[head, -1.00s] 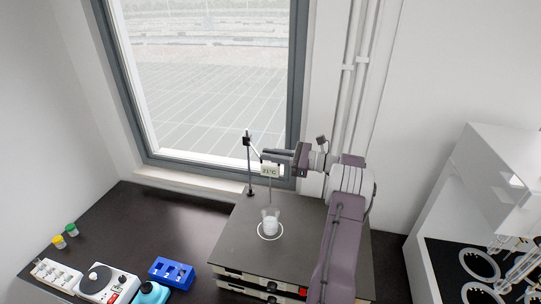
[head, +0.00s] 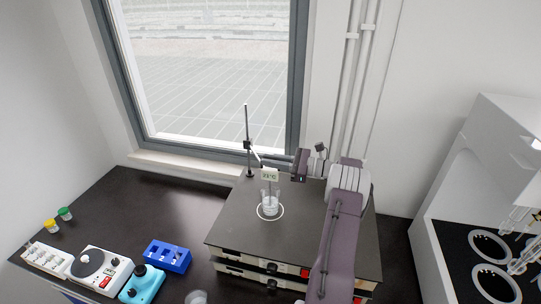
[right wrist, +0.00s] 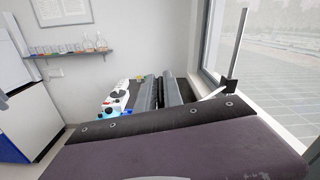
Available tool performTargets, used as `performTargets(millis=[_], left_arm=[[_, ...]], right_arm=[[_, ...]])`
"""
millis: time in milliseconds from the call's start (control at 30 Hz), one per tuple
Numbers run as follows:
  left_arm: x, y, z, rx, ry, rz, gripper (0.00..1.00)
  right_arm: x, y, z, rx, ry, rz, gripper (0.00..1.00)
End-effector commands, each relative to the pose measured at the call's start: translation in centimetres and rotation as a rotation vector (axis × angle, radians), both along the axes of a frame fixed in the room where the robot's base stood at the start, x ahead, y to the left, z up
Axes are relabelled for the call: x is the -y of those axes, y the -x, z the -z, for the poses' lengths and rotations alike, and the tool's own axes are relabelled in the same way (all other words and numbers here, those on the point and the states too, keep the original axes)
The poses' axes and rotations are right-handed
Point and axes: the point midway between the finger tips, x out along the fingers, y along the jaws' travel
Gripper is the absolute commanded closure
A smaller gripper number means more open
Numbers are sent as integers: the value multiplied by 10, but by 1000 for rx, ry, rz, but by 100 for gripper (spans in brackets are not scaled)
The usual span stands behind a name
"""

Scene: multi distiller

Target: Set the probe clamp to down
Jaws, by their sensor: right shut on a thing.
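The probe clamp (head: 256,154) sits on a thin upright rod (head: 247,122) at the back edge of the hotplate top. It carries a small temperature display (head: 269,174) with a probe hanging below it. The probe reaches into a glass beaker (head: 270,206) standing in the white ring on the hotplate. My right gripper (head: 270,160) is shut on the probe clamp, just above the display. In the right wrist view its jaws (right wrist: 160,92) point away from the camera, with the clamp's rod (right wrist: 236,52) to the right; the gripped part is mostly hidden. My left gripper is not in view.
The hotplate (head: 235,233) fills the bench's middle. A blue rack (head: 167,256), a teal device (head: 141,284) and a white stirrer (head: 100,272) stand to its left. A window (head: 200,70) is behind. A white cabinet (head: 490,150) stands at right.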

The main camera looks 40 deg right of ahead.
Motion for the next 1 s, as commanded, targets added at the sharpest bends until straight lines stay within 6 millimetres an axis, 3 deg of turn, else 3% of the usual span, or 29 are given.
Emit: performTargets(millis=[300, 333, 400, 733, 1000], left_arm=[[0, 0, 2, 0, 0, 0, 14], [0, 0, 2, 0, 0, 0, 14], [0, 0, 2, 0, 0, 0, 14], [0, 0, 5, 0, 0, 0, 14], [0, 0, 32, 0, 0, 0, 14]], right_arm=[[0, 0, 7, -8, 2, 3, 100], [0, 0, 7, -9, 2, 3, 80], [0, 0, 7, -8, 2, 3, 69], [3, 3, 6, -2, 3, 2, 69], [39, 46, 10, -3, 5, 6, 69]])
